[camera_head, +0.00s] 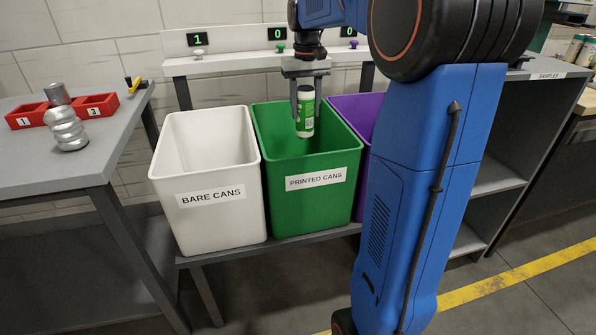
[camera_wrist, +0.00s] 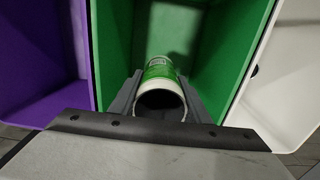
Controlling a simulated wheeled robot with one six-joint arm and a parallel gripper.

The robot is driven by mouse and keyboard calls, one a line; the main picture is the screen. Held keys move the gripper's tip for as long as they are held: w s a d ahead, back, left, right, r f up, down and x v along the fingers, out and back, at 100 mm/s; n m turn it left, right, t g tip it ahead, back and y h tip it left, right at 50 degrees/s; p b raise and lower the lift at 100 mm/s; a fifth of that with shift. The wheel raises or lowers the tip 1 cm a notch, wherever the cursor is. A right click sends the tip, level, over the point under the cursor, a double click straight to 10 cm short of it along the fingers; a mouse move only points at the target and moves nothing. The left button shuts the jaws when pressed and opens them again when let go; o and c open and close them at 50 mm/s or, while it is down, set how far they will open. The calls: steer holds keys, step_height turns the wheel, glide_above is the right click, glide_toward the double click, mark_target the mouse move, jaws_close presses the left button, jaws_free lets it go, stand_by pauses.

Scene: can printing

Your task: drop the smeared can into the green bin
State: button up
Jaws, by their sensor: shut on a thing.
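A green and white can (camera_head: 305,112) is held upright in my gripper (camera_head: 308,100), between the two fingers. In the head view its lower part is inside the mouth of the green bin (camera_head: 310,208), labelled PRINTED CANS. In the wrist view the can (camera_wrist: 160,72) shows its open dark end towards the camera, with the green bin's inner wall (camera_wrist: 208,25) around and beyond it. My gripper (camera_wrist: 160,95) is shut on the can. I cannot make out a smear on the can at this size.
A white bin (camera_head: 208,165) labelled BARE CANS stands left of the green bin, and a purple bin (camera_head: 352,108) stands right, partly behind my arm. A grey table (camera_head: 50,165) at left carries red numbered trays (camera_head: 98,105) and a silver stacked object (camera_head: 67,125). Counters (camera_head: 197,39) hang behind.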

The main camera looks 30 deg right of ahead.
steer(key=shift+f, duration=0.95)
steer(key=o, duration=1.1)
step_height(320, 180, up, 17)
steer(key=shift+r, duration=0.2)
